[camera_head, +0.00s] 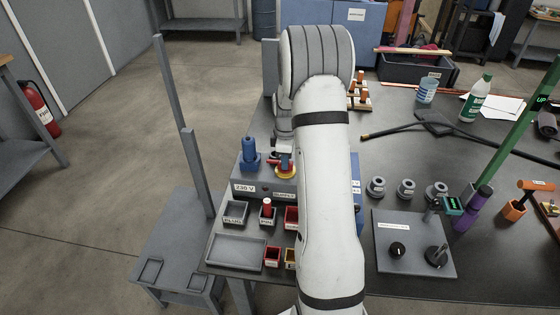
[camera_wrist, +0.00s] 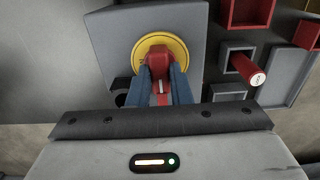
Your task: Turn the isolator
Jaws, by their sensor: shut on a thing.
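The isolator is a red handle on a yellow round plate, set on a grey box. In the wrist view the red handle (camera_wrist: 158,64) stands between my two blue-grey fingers, and the yellow plate (camera_wrist: 178,46) shows behind it. My gripper (camera_wrist: 162,82) is shut on the red handle. In the head view the isolator (camera_head: 286,164) sits on top of the grey box (camera_head: 262,187) labelled "230 V", left of my arm. My gripper's fingertips cannot be made out there. My arm hides the right part of the box.
In front are small trays with a red-topped peg (camera_head: 267,208), which also shows in the wrist view (camera_wrist: 248,70). A grey panel with black knobs (camera_head: 413,240) lies right of my arm.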

